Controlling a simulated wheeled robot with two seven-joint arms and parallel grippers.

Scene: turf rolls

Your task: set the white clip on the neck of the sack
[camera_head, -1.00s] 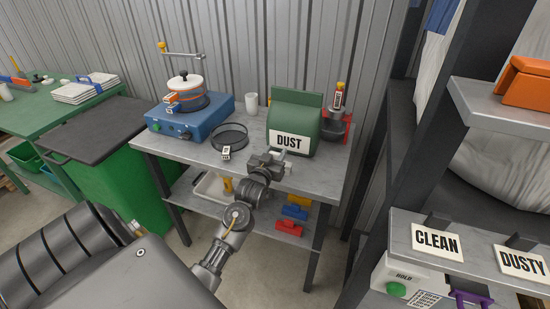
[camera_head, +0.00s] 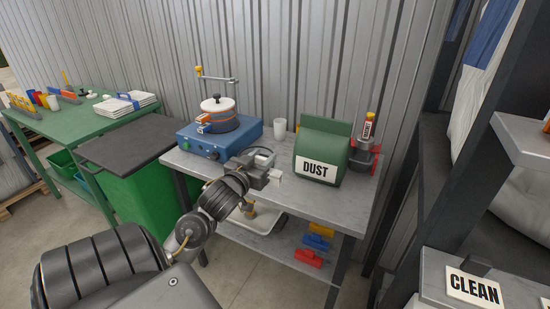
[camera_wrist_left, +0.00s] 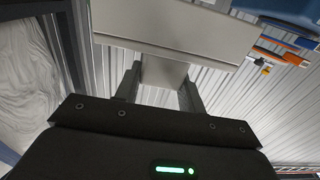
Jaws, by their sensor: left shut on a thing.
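The green sack (camera_head: 322,147) with a DUST label stands upright on the grey bench, its folded top upward. My left gripper (camera_head: 264,173) is left of the sack and apart from it, over the bench. It is shut on the white clip (camera_head: 275,175), a small pale piece at its fingertips. In the left wrist view the fingers (camera_wrist_left: 161,88) grip the clip's narrow part (camera_wrist_left: 163,72), and its wide pale bar (camera_wrist_left: 180,28) spans beyond them. The clip is not on the sack. My right gripper is not in view.
A blue machine (camera_head: 218,138) with a pot stands left on the grey bench (camera_head: 310,205). A dark sieve (camera_head: 263,152) is partly hidden behind my gripper. A white cup (camera_head: 279,128) stands behind. A rack post rises at right.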

